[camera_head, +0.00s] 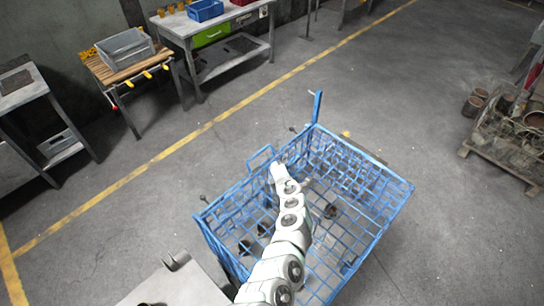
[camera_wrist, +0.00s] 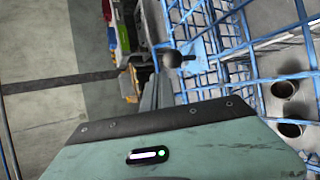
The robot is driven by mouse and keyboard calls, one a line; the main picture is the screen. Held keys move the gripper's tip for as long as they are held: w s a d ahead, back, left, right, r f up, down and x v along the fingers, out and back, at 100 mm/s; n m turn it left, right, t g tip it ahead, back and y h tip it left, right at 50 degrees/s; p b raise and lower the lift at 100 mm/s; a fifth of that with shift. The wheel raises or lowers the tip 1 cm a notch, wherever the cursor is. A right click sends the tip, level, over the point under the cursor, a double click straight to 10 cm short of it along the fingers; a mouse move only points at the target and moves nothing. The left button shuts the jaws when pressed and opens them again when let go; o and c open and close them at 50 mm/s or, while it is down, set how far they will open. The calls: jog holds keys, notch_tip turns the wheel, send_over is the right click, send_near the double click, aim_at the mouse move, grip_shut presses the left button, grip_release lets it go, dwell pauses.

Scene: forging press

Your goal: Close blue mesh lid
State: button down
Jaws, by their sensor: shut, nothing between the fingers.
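A blue mesh crate (camera_head: 205,232) stands on the floor in the middle of the head view. Blue mesh (camera_head: 352,168) spans its far right part, but I cannot tell for certain which panel is the lid or how far it stands open. A blue loop handle (camera_head: 262,157) sticks out at the far left side. My gripper (camera_head: 277,168) is shut and empty, close beside this loop; I cannot tell whether they touch. The wrist view shows blue mesh (camera_wrist: 232,45) at upper right and a dark round knob (camera_wrist: 172,59) ahead of my grey-green housing.
Dark parts (camera_head: 330,211) lie inside the crate. A blue post (camera_head: 317,106) rises at its far corner. Workbenches (camera_head: 215,38) stand along the wall, and a loaded pallet (camera_head: 515,150) stands at right. A grey table (camera_head: 178,287) is near, at lower left. Floor around the crate's right is clear.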

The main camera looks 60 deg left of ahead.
jog(key=s+d+r, duration=0.2)
jog(key=r, duration=0.3)
jog(key=s+d+r+p, duration=0.1)
jog(key=s+d+r, duration=0.1)
jog(key=r, duration=0.3)
jog(key=shift+r, duration=0.15)
dwell(0.4)
